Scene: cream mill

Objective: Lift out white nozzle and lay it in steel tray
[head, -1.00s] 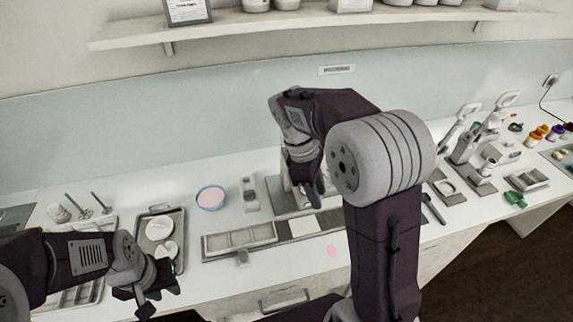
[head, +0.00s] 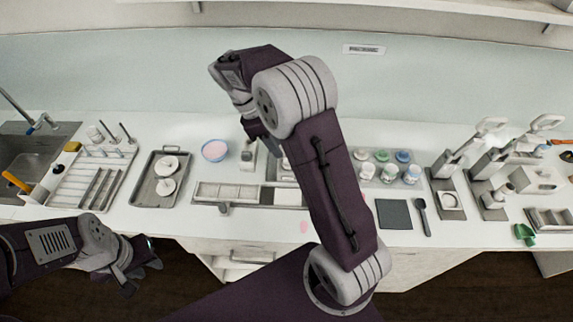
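A steel tray (head: 142,194) lies on the counter at the left and holds two white round parts (head: 168,165). I cannot make out which thing is the white nozzle; it may be hidden behind my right arm. My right gripper (head: 268,146) points down just beside a small pale upright stand (head: 247,156); its fingers are small and dark, and I cannot see whether they hold anything. My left gripper (head: 142,275) is in front of the counter edge, below the steel tray, with its fingers apart and empty.
A pink-filled bowl (head: 214,151) stands right of the tray. A long sectioned tray (head: 235,193) lies before it. A rack (head: 88,180) and a sink (head: 35,160) are at the left. Several lidded jars (head: 389,173), a dark mat (head: 394,214) and lever presses (head: 470,160) are at the right.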

